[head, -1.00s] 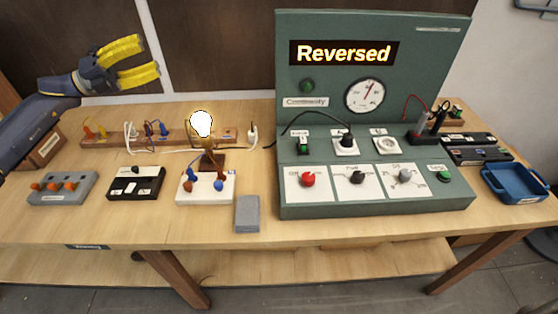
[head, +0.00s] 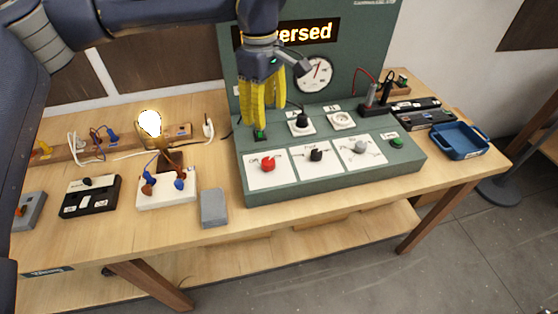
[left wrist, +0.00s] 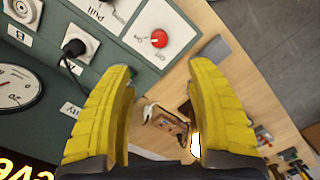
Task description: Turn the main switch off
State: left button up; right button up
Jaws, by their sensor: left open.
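The red knob (head: 267,164), a dial with On and Off on its white plate, sits at the front left of the green console (head: 330,187). In the left wrist view the red knob (left wrist: 159,39) shows just beyond the fingertips; which label it points to is hard to tell. My left gripper (head: 263,116) hangs with its yellow fingers down over the console's left part, behind and above the red knob. It is open and empty, apart from the knob. My right gripper is not in view.
The lamp bulb (head: 149,124) is lit. The display (head: 300,32) is partly covered by my arm and ends in "ersed". A black plug (head: 299,120) stands in a socket behind the knobs. A grey block (head: 213,208) lies left of the console, a blue tray (head: 459,141) right.

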aim_at(268, 161)
pick_arm(q)
notch_tip(268, 161, down, 17)
jog(key=shift+d+f, duration=0.1)
jog(key=shift+f, duration=0.1)
dwell(0.6)
jog(key=shift+o, duration=0.2)
grip_shut()
